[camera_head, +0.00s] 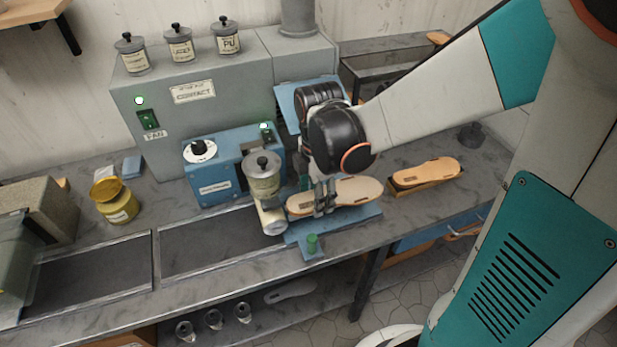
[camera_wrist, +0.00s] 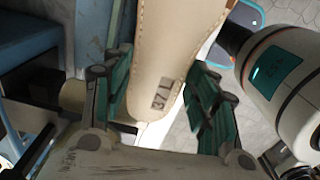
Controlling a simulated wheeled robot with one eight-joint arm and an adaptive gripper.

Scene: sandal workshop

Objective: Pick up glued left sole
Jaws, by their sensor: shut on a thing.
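A tan sole (camera_head: 356,191) with a stitched edge lies across the blue fixture of the gluing machine in the head view. My gripper (camera_head: 324,196) is around its middle, with fingers on both sides, shut on it. In the wrist view the sole (camera_wrist: 170,60) stands between the two green-padded fingers of my gripper (camera_wrist: 160,108), with a small dark stamped label near its lower end. A second tan sole (camera_head: 427,172) lies on a wooden holder to the right. I cannot tell from the frames whether glue is on the held sole.
The blue machine (camera_head: 215,172) with a dial stands left of my gripper, with a lidded pot (camera_head: 262,177) and a pale roller (camera_head: 272,217) close beside the sole. A yellow jar (camera_head: 116,204) stands farther left. The grey cabinet (camera_head: 180,105) rises behind. The sunken bench trays (camera_head: 90,280) are empty.

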